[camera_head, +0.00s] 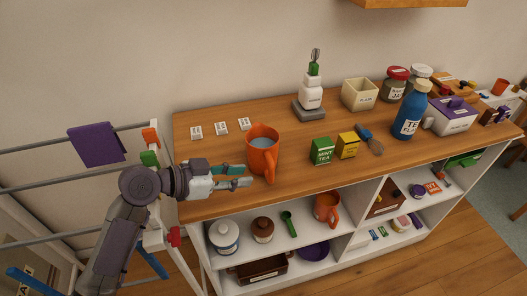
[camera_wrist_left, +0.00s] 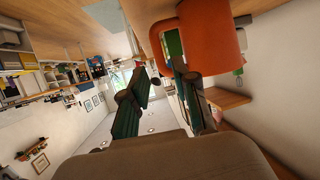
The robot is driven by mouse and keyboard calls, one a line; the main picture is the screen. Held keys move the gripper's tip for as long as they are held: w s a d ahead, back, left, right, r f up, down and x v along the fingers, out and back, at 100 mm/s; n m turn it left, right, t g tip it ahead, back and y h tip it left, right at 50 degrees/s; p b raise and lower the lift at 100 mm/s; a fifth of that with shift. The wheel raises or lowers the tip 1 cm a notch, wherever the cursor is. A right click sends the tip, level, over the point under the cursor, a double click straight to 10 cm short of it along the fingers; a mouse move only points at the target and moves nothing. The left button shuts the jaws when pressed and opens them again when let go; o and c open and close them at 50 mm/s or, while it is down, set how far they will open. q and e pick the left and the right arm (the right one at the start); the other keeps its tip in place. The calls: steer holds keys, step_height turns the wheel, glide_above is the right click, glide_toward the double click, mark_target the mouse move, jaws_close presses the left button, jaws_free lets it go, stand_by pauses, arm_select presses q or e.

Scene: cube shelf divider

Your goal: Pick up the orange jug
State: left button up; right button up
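The orange jug (camera_head: 262,158) stands upright on the wooden top of the shelf unit, its handle facing the front edge. Something grey-blue shows inside it. My left gripper (camera_head: 250,176) reaches in from the left, low over the top, with its fingertips just left of the jug's handle side. In the left wrist view the jug (camera_wrist_left: 208,45) is at upper right, partly behind one finger. Whether a finger touches the jug I cannot tell. My right gripper is not in view.
A green mint tea box (camera_head: 321,151) and yellow box (camera_head: 347,145) stand right of the jug. Small white labels (camera_head: 221,129) lie back left. Another orange mug (camera_head: 326,208) sits on the shelf below. A rack (camera_head: 60,146) stands left.

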mark_target(271, 182)
arm_select(q)
steer(key=x, duration=0.3)
steer(key=shift+d, duration=0.15)
steer(key=shift+w+d+f, duration=0.15)
steer(key=shift+d, duration=0.15)
steer(key=shift+w+d+f, duration=0.1)
steer(key=shift+d, duration=0.05)
steer(key=p+x, duration=0.1)
steer(key=x, duration=0.3)
steer(key=shift+d+f+p, duration=0.1)
steer(key=shift+d+p, duration=0.1)
steer(key=shift+p, duration=0.2)
steer(key=shift+d+f, duration=0.2)
steer(key=shift+d, duration=0.05)
steer(key=shift+w, duration=0.1)
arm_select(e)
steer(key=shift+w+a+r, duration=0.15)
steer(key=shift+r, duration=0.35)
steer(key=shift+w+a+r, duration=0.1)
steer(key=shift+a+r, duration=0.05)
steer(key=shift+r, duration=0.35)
arm_select(q)
steer(key=shift+c, duration=0.2)
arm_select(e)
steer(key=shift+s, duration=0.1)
arm_select(q)
steer(key=c, duration=0.5)
jaws_close()
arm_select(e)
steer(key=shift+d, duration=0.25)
